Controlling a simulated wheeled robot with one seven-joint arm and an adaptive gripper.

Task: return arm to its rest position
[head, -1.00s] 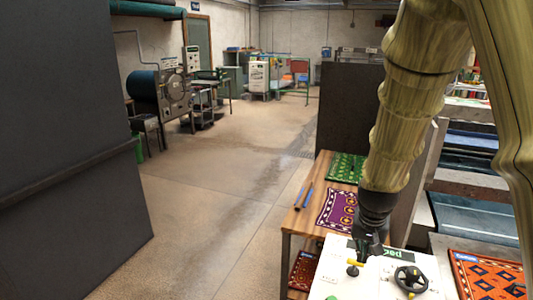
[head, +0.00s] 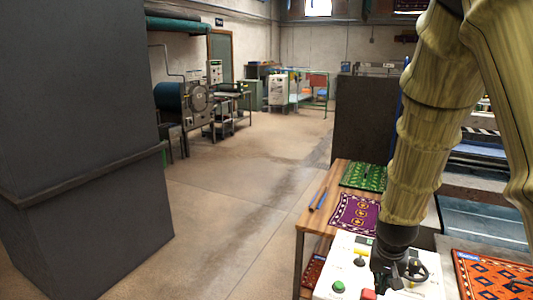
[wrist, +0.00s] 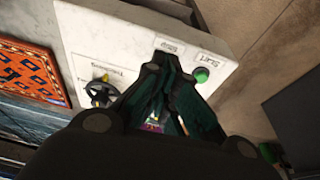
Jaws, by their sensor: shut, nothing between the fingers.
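My gripper (head: 386,284) is shut and empty at the end of my arm, over the white control panel (head: 348,243). In the wrist view my gripper's dark fingers (wrist: 172,62) meet near the "Stop" label and hide the spot below it. A green button (head: 338,287) and a red button (head: 368,294) sit at the panel's near edge. The green button also shows beside the "Start" label in the wrist view (wrist: 202,75). A black handwheel (head: 420,270) is just right of my gripper. I cannot tell whether the fingers touch the panel.
A wooden table (head: 312,216) beyond the panel holds a purple rug (head: 355,213) and a green rug (head: 363,176). An orange rug (head: 492,272) lies to the right. A dark grey pillar (head: 85,150) stands at left. The floor (head: 245,190) between is clear.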

